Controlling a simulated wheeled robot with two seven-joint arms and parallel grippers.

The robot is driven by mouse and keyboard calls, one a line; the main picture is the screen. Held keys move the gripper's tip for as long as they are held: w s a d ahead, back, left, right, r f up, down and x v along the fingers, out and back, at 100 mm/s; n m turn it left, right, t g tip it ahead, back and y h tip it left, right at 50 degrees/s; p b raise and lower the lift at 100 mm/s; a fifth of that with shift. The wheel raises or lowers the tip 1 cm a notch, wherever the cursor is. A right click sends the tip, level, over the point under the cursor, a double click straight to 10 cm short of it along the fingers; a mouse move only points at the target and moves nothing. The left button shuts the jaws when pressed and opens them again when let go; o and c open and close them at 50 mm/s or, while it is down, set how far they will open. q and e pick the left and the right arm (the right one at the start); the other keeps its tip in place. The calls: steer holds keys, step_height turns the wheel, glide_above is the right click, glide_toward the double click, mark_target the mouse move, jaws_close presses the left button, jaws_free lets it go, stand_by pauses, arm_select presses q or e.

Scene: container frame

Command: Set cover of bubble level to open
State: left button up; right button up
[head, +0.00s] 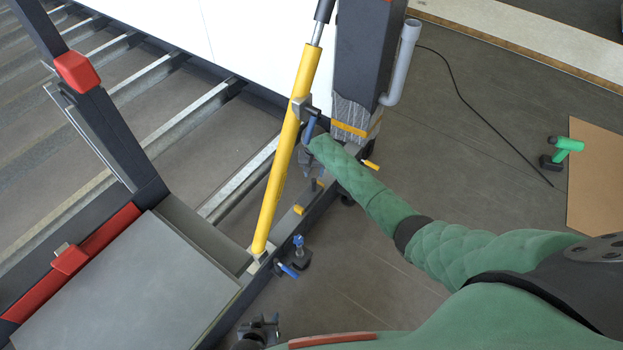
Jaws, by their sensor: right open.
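My right arm, with its green quilted sleeve, comes in from the right. Its gripper (308,163) is at the foot of the dark post, just right of the yellow cylinder, with its jaws open. Blue parts (309,128) show beside the wrist; I cannot tell what they belong to. I cannot make out the bubble level or its cover; the arm may hide them. A dark part at the bottom edge seems to be my left gripper (264,328); its jaws are unclear.
Blue-handled fittings (298,248) and small yellow tabs (298,209) sit along the frame rail. A green tool (566,148) lies at right near a brown board (598,185). Floor between is mostly clear.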

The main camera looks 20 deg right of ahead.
mark_target(314, 180)
steer(key=shift+w+d+f, duration=0.1)
steer(key=shift+w+f, duration=0.1)
steer(key=shift+f, duration=0.4)
step_height(314, 180, down, 7)
steer(key=shift+r+b, duration=0.2)
steer(key=shift+b, duration=0.4)
jaws_close()
